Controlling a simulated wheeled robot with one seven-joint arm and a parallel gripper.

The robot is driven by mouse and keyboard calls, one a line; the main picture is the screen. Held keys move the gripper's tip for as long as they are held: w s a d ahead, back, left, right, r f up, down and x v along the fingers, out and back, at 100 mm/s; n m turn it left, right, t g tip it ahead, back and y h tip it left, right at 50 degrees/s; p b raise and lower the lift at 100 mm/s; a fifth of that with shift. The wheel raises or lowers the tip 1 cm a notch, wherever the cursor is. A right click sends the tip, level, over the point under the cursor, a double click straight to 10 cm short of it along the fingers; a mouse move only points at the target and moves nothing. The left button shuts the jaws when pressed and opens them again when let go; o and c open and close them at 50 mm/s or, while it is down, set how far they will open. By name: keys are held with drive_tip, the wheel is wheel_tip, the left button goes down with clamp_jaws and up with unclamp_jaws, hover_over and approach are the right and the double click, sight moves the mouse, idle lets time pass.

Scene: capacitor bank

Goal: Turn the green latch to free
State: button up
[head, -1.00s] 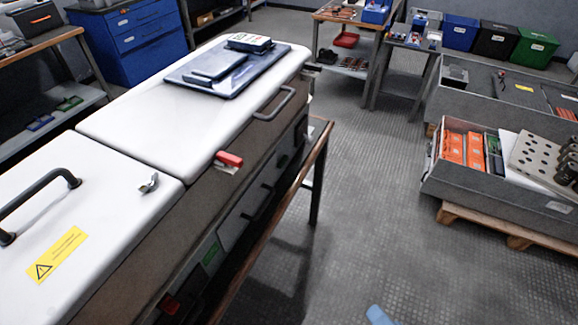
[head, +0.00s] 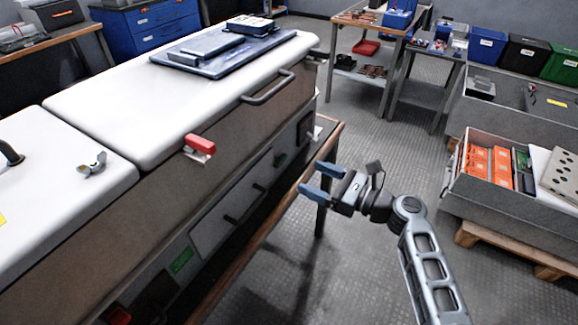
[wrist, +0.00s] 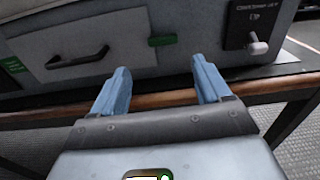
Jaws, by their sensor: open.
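A small green latch (wrist: 162,41) lies horizontally on the grey cabinet front in the wrist view, right of a panel with a black handle. My gripper (head: 309,177) is open and empty, with blue fingers pointing left toward the cabinet front. In the wrist view my gripper (wrist: 160,65) has its two fingers apart, and the latch shows between and beyond their tips. A gap to the latch seems to remain; its size is hard to judge.
A handled panel (wrist: 75,58) and a dark plate with a grey lever (wrist: 258,46) flank the latch. A wooden table edge (wrist: 55,115) runs below. A red latch (head: 200,145) sits on the cabinet's upper edge. Floor is clear between cabinet and the crate (head: 500,205) at right.

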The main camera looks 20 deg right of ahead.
sight(283, 161)
drive_tip(key=shift+r+x, duration=0.2)
drive_tip(key=shift+x, duration=1.85)
drive_tip(key=shift+r+x, duration=0.2)
drive_tip(key=shift+x, duration=1.85)
drive_tip(key=shift+w+d, duration=0.15)
drive_tip(key=shift+d, duration=0.05)
drive_tip(key=shift+c, duration=0.4)
drive_tip(key=c, duration=1)
drive_tip(key=shift+o, duration=0.2)
